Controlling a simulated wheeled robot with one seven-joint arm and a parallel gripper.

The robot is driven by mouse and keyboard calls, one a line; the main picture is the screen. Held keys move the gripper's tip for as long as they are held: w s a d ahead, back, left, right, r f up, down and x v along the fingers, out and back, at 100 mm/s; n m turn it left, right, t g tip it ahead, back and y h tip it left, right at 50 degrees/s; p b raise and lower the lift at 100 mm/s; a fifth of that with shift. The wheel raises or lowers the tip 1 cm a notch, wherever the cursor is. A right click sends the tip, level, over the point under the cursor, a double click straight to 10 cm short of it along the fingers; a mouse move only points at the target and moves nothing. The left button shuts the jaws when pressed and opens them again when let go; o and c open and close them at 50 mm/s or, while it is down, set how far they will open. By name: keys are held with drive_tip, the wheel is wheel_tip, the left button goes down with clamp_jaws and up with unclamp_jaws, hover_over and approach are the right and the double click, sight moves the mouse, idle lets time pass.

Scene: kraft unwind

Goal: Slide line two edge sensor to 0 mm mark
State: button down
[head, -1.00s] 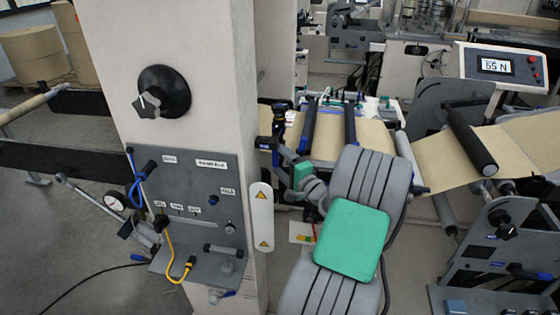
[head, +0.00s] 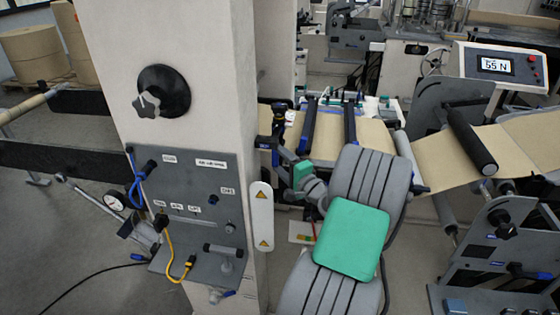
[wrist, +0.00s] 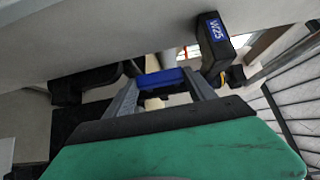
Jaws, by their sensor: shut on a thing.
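In the wrist view my gripper (wrist: 162,92) has its two grey fingers on either side of a blue block (wrist: 160,78) and is shut on it. A dark housing with a blue label (wrist: 213,42) stands just right of the fingers. I cannot tell which of these parts belong to the line two edge sensor. No scale or 0 mm mark is readable in either view.
The pale column (head: 185,50) stands close left of my gripper, with a control panel (head: 190,205) on its front. Brown web (head: 375,138) runs over dark rollers to the right. A tension display (head: 496,65) reads 55 N at the upper right.

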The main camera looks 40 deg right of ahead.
drive_tip(key=shift+w+d+b, duration=0.45)
drive_tip(key=shift+w+d, duration=0.35)
drive_tip(key=shift+d, duration=0.25)
drive_tip(key=shift+c, duration=1.6)
unclamp_jaws()
drive_tip(key=shift+a, duration=0.1)
drive_tip(key=shift+s, duration=0.1)
drive_tip(key=s+a+b, duration=0.1)
drive_tip(key=s+b, duration=0.1)
drive_tip(key=s, duration=0.5)
drive_tip(key=shift+s, duration=0.35)
